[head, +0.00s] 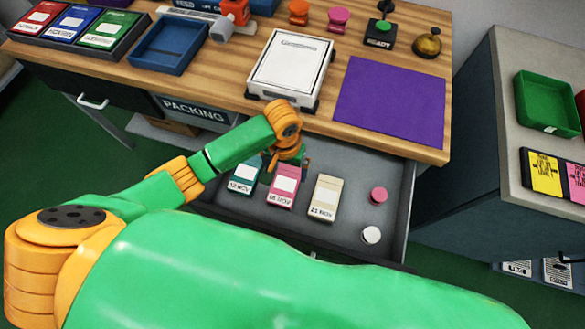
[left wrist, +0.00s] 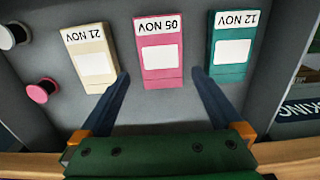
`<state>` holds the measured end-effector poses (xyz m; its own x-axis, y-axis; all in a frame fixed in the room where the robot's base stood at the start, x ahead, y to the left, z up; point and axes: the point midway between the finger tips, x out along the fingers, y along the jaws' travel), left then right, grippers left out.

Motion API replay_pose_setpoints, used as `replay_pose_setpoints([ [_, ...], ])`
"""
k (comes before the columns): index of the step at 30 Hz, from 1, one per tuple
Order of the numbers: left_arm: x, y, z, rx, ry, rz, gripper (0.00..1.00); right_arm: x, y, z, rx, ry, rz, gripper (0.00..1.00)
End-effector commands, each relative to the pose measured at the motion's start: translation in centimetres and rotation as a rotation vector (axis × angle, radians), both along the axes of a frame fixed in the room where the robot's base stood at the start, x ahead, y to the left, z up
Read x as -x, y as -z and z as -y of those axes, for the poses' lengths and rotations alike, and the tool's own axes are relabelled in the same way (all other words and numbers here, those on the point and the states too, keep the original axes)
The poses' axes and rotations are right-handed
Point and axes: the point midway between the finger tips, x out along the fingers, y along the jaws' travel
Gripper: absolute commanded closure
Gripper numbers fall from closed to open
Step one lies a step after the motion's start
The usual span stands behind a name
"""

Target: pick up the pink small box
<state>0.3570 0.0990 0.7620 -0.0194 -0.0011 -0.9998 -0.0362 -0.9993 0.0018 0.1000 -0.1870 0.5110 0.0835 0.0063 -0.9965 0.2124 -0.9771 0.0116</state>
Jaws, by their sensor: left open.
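The pink small box (head: 283,188) lies in the open grey drawer, between a teal box (head: 244,176) and a cream box (head: 325,198). In the left wrist view the pink box (left wrist: 159,50) carries a white label reading "05 NOV". My left gripper (head: 288,166) is open and empty at the pink box's far end. In the left wrist view its two fingers (left wrist: 160,77) point toward the box, one on each side near its lower end. I cannot tell how high they are above it. My right gripper is not in view.
A pink spool (head: 378,195) and a white spool (head: 371,235) stand at the drawer's right. The drawer's walls (head: 402,210) surround the boxes.

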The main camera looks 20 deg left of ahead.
Motion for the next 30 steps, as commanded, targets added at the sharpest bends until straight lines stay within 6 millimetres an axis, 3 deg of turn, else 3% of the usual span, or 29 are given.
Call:
replay_pose_setpoints([
  [12, -0.3, 6.7, -0.2, -0.003, -0.004, -0.002, 0.00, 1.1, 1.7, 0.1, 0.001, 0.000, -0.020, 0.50],
  [20, -0.4, 7.1, -0.2, -0.002, -0.002, 0.000, 0.00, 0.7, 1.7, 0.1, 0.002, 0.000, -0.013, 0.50],
  [28, -0.4, 7.1, -0.2, -0.002, -0.002, 0.000, 0.70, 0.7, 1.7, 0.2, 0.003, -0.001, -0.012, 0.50],
  [30, -0.4, 7.1, -0.2, -0.002, -0.002, 0.001, 0.74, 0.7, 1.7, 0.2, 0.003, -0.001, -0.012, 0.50],
])
